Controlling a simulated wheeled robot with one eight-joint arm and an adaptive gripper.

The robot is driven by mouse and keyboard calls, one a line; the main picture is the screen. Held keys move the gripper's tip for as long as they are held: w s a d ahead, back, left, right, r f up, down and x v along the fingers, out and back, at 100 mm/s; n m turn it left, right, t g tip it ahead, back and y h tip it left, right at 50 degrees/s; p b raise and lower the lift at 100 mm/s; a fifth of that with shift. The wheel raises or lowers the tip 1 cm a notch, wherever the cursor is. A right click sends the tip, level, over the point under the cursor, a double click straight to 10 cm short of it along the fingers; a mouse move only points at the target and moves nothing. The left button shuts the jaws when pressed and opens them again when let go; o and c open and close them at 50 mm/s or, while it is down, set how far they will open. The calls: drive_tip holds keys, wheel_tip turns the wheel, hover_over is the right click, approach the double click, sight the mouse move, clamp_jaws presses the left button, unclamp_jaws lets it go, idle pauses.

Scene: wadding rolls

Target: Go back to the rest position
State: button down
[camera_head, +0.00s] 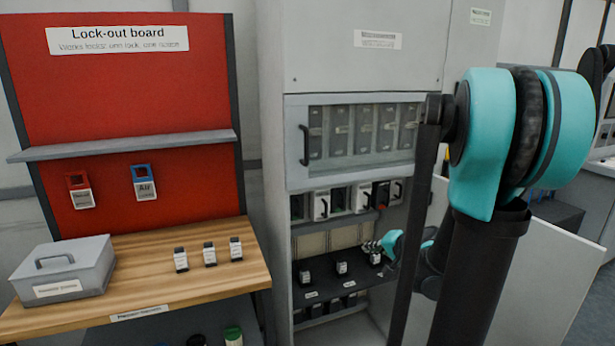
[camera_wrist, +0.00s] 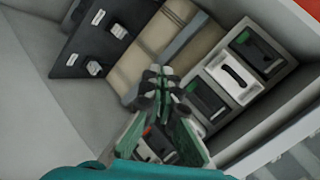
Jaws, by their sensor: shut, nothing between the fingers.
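My arm crosses the right half of the head view and hides part of the cabinet.
An open cabinet door (camera_head: 545,270) stands to the right of my gripper. Other labelled blocks (camera_head: 342,268) stand on the dark shelf. At left, a red lock-out board (camera_head: 110,100) rises behind a wooden bench (camera_head: 140,270) with a grey box (camera_head: 65,268) and three small blocks (camera_head: 209,254).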

drive_tip(key=s+f+n+g+h, duration=0.2)
drive_tip(key=s+f+n+g, duration=0.1)
drive_tip(key=s, duration=0.7)
drive_tip(key=s+f+n+g+h, duration=0.3)
drive_tip(key=s+f, duration=0.3)
drive_tip(key=s, duration=0.5)
drive_tip(key=shift+a+n, duration=0.45)
drive_tip(key=shift+n, duration=0.15)
